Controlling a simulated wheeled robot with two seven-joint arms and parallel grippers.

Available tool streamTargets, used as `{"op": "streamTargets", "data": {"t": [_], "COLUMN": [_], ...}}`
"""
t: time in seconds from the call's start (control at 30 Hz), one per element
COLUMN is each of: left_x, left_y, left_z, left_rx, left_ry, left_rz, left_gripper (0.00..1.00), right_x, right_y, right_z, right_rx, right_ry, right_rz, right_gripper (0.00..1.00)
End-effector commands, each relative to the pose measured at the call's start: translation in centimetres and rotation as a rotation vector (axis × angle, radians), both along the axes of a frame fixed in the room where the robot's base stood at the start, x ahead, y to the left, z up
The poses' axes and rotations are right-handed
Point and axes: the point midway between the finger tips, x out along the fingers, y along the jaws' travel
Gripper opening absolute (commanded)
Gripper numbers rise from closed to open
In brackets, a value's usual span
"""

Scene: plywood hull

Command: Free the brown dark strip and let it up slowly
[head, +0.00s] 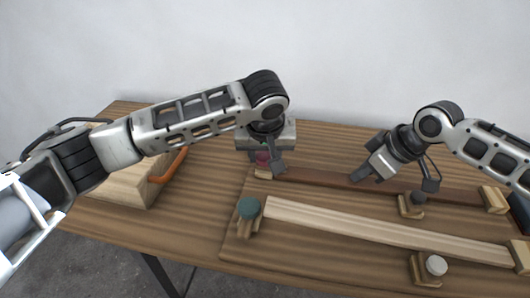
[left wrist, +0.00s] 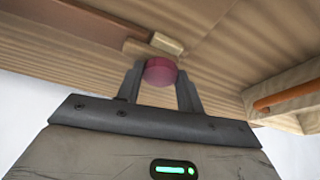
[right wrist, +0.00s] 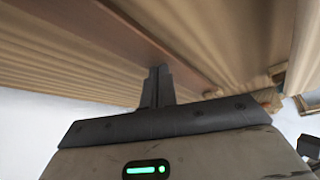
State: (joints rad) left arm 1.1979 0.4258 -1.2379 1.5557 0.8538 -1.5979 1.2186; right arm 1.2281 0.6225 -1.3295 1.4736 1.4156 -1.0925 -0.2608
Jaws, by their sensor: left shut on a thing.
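The brown dark strip (head: 325,178) lies along the back of a wooden board, its left end by a small pale block; it also shows in the left wrist view (left wrist: 95,20) and right wrist view (right wrist: 145,38). A dark pink knob (left wrist: 160,72) stands at that left end. My left gripper (left wrist: 158,85) has a finger on either side of this knob and is shut on it; in the head view (head: 268,168) it partly hides the knob. My right gripper (right wrist: 155,72) is shut, its fingertips at the strip, left of the strip's middle catch; whether they touch it I cannot tell.
A pale strip (head: 380,230) lies in front, with a teal knob (head: 249,207) at its left end and a white knob (head: 436,264) near its right.

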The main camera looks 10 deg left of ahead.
Motion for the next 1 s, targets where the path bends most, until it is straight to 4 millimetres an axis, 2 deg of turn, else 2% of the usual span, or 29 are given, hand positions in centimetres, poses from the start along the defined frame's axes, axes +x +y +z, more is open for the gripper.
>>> {"op": "streamTargets", "data": {"t": [0.47, 0.73, 1.0], "left_x": [0.00, -0.06, -0.03], "left_y": [0.09, 0.29, 0.28], "left_z": [0.07, 0.00, 0.09], "left_rx": [0.002, 0.000, 0.002], "left_ry": [0.001, 0.003, 0.001], "left_rz": [0.001, -0.216, -0.246], "left_gripper": [0.15, 0.15, 0.15], "right_x": [-0.06, -0.09, -0.11], "right_y": [0.00, -0.03, -0.05], "right_z": [-0.35, -0.41, -0.48], "right_rx": [-0.002, -0.003, -0.004], "right_ry": [0.003, 0.004, 0.005], "right_rz": [0.000, 0.000, -0.001], "right_gripper": [0.00, 0.00, 0.00]}}
